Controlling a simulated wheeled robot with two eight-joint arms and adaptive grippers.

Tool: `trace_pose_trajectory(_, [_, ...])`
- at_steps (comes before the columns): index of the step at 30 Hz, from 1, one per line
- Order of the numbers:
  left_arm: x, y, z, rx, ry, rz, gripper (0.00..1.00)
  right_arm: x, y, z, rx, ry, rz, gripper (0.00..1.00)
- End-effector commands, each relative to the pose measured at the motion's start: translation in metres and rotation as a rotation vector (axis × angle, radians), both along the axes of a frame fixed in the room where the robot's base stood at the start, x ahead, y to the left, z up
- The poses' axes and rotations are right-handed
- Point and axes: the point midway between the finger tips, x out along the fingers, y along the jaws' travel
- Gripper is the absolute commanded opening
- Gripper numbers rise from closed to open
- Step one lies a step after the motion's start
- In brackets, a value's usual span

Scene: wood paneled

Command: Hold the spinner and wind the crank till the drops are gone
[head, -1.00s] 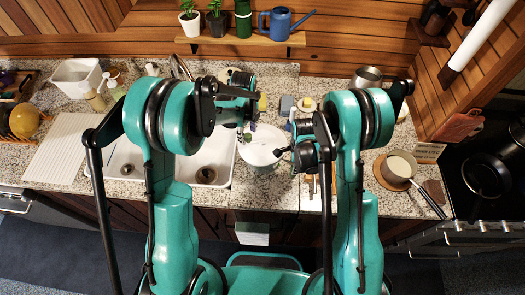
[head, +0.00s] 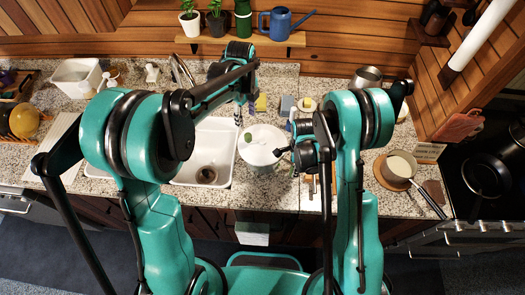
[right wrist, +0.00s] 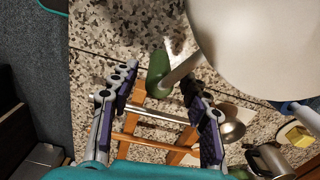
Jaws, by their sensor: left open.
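The spinner (head: 262,136) is a round white bowl with a lid, standing on the counter right of the sink. Its lid (right wrist: 265,45) fills the top right of the right wrist view, with a green crank knob (right wrist: 157,72) on a pale arm. My right gripper (right wrist: 158,82) is open, its fingers spread apart with the knob near and between the tips. I cannot tell any contact. In the head view it comes in from the spinner's right. My left gripper (head: 239,118) is open at the spinner's back left, small and partly hidden. I cannot see drops.
The white sink (head: 212,150) lies left of the spinner. A wooden rack-like thing (right wrist: 150,125) lies on the counter beneath my right gripper, with metal bowls beside it. A pan (head: 398,167) stands to the right.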

Motion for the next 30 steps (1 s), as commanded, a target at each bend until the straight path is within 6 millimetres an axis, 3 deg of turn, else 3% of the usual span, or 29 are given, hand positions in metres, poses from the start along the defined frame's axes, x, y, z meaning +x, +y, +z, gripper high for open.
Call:
trace_pose_trajectory(11, [0.000,0.000,0.000,0.000,0.000,0.000,0.49,0.000,0.000,0.008,0.000,0.000,0.000,0.48])
trace_pose_trajectory(24, [0.000,0.000,0.000,0.000,0.000,0.000,0.49,-0.001,0.000,0.092,0.000,0.001,0.000,0.48])
trace_pose_trajectory(30, [0.000,0.000,0.000,0.000,0.000,0.000,0.49,0.000,0.000,0.116,0.000,0.001,0.000,0.48])
